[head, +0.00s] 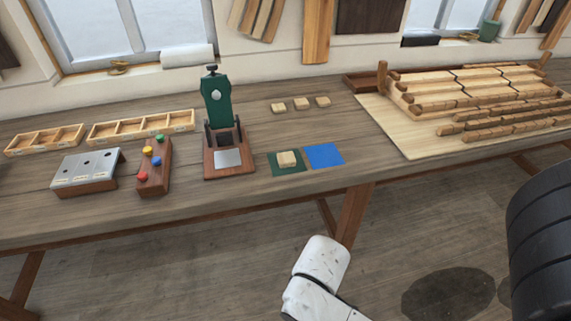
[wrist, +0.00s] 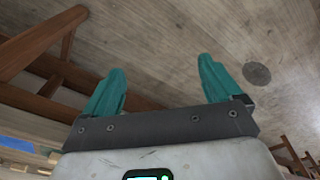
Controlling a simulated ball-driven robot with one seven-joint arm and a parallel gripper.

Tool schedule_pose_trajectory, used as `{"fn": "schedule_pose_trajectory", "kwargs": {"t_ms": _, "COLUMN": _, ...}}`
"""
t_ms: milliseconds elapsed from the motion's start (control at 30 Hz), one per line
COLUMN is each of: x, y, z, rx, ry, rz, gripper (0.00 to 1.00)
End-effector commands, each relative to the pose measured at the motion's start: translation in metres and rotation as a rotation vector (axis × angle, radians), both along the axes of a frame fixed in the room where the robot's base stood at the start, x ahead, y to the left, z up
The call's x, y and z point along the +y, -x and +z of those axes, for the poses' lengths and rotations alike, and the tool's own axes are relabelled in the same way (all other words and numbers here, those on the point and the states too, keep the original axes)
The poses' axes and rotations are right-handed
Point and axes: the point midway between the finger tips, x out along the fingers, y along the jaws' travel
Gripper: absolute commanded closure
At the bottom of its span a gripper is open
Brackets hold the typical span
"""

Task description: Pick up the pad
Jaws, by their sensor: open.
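A small pale block (head: 287,159), which may be the pad, lies on a flat green square (head: 273,168) near the bench's front edge in the head view. A flat blue square (head: 324,156) lies just right of the green one. Three similar pale blocks (head: 301,103) lie in a row farther back. My gripper (wrist: 161,68) shows in the wrist view with its two teal fingers spread wide and nothing between them. It points at the floor and bench legs, away from the blocks. In the head view the gripper is out of sight.
A green press (head: 217,105) on a wooden base stands left of the squares. A button block (head: 154,165), a metal-topped block (head: 86,170) and divided trays (head: 142,126) are farther left. A plank-built hull model (head: 480,95) fills the right. Bench legs (head: 352,215) stand below.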

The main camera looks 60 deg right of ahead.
Motion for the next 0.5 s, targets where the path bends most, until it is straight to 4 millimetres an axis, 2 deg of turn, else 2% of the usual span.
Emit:
{"fn": "schedule_pose_trajectory", "kwargs": {"t_ms": 267, "x": -0.018, "y": -0.021, "z": -0.003, "rx": -0.031, "ry": 0.034, "rz": -0.026, "gripper": 0.08}}
{"fn": "schedule_pose_trajectory", "kwargs": {"t_ms": 500, "x": -0.046, "y": -0.05, "z": -0.005, "rx": -0.075, "ry": 0.085, "rz": -0.068, "gripper": 0.08}}
